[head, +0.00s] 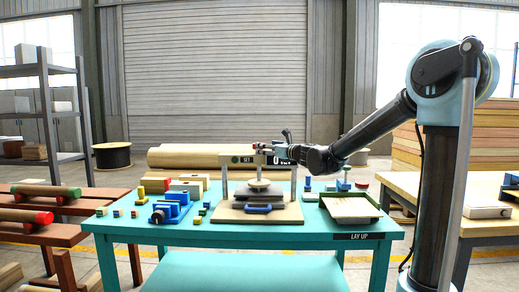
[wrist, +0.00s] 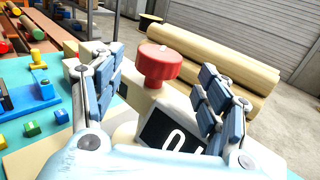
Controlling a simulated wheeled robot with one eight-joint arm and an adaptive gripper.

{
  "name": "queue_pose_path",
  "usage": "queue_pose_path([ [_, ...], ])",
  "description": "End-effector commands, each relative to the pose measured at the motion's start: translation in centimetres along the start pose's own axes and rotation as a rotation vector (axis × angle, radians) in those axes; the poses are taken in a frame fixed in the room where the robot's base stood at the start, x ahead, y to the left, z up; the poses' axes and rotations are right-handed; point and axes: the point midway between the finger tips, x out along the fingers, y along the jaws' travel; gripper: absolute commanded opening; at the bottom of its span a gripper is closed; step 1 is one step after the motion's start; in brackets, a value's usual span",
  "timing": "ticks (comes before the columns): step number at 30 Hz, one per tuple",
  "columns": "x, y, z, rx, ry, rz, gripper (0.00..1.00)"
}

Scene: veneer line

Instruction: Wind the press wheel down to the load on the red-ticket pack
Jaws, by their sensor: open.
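The press (head: 228,188) stands mid-table, with a pale crossbeam, a round plate (head: 259,184) and a flat base. A red round knob (wrist: 160,65), perhaps the press wheel, stands up from the beam. My gripper (head: 275,147) is open at the beam top. In the wrist view its fingers are apart on either side of the knob, with visible gaps. I cannot make out a red ticket on any pack.
A blue handle (head: 258,208) lies at the press front. A blue vise-like fixture (head: 170,209) and small blocks are left. A shallow tray (head: 350,207) is right, near small blue and red items. Large rolls (head: 190,156) lie behind the table.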

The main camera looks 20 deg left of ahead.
Motion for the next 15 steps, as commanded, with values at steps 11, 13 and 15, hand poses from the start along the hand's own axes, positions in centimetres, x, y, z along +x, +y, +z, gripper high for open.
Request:
queue_pose_path([
  [11, 5.3, 0.0, 0.0, 0.000, 0.000, 0.000, 0.69],
  [13, 5.9, 0.0, 0.0, 0.000, 0.000, 0.000, 0.69],
  [15, 6.3, 0.0, 0.0, 0.000, 0.000, -0.001, 0.69],
])
